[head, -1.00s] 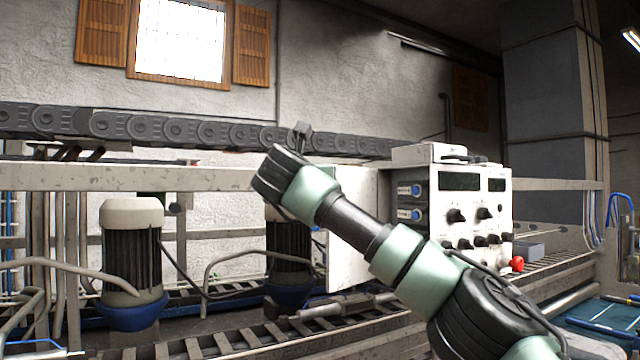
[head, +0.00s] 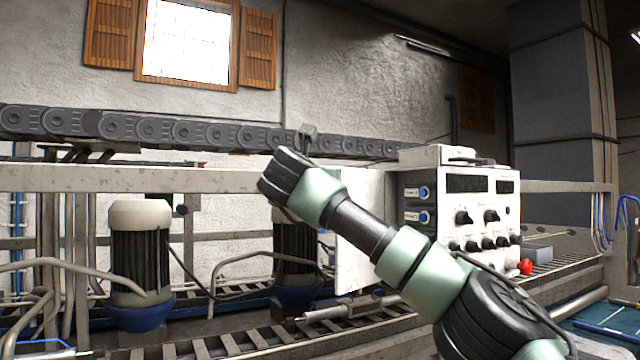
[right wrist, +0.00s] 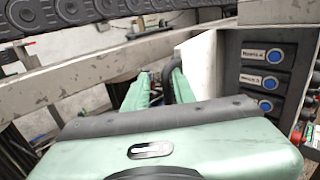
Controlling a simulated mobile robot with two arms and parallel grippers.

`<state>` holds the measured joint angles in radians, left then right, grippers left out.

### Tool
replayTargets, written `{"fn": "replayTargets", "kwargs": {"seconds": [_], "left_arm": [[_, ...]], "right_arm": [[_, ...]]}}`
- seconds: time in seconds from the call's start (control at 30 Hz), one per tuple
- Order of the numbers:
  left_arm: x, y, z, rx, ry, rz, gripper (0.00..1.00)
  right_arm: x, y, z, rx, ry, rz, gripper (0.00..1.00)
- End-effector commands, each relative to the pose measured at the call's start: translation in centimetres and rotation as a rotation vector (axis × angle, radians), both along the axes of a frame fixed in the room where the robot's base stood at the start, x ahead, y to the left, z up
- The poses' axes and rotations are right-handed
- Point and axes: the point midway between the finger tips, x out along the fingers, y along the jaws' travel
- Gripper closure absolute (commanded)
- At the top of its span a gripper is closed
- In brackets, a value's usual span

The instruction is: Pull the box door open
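The box (head: 470,230) is a white-fronted control unit with black knobs, dark displays and a dark strip of blue buttons. In the right wrist view its dark button strip (right wrist: 262,75) is at the right. A white panel (head: 362,240) adjoins the box's left side; I cannot tell whether it is the door or a fixed side. My right arm crosses in front of it. My right gripper (head: 305,134) is left of the box. In the right wrist view its two green fingers (right wrist: 160,88) stand apart with nothing clear between them. My left gripper is out of view.
A dark chain conveyor (head: 170,127) and a grey beam (head: 120,178) run behind. Motors with blue bases (head: 140,255) stand at the left. A slatted track (head: 230,345) runs along the front. A red knob (head: 525,267) is at the box's lower right.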

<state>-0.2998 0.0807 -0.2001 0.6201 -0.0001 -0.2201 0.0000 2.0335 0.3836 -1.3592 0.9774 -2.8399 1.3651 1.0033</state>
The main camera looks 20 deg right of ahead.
Motion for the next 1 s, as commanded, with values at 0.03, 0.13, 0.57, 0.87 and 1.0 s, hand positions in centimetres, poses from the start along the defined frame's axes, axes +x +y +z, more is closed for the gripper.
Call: {"fn": "replayTargets", "kwargs": {"seconds": [0.03,0.13,0.57,0.87,1.0], "left_arm": [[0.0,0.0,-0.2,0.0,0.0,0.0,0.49],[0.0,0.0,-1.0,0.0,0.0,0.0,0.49],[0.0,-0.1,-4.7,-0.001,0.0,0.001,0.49],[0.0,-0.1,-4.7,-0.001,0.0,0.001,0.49],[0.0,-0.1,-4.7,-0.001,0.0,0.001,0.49]], "right_arm": [[-0.3,-0.3,0.2,-0.001,-0.006,-0.008,0.7],[-1.0,0.4,0.0,-0.001,-0.007,-0.005,0.7],[-5.8,4.7,-0.2,-0.002,-0.001,0.001,0.7],[-6.2,5.0,0.0,-0.002,0.0,0.001,0.7],[-6.2,5.0,0.0,-0.002,0.0,0.001,0.7]]}}
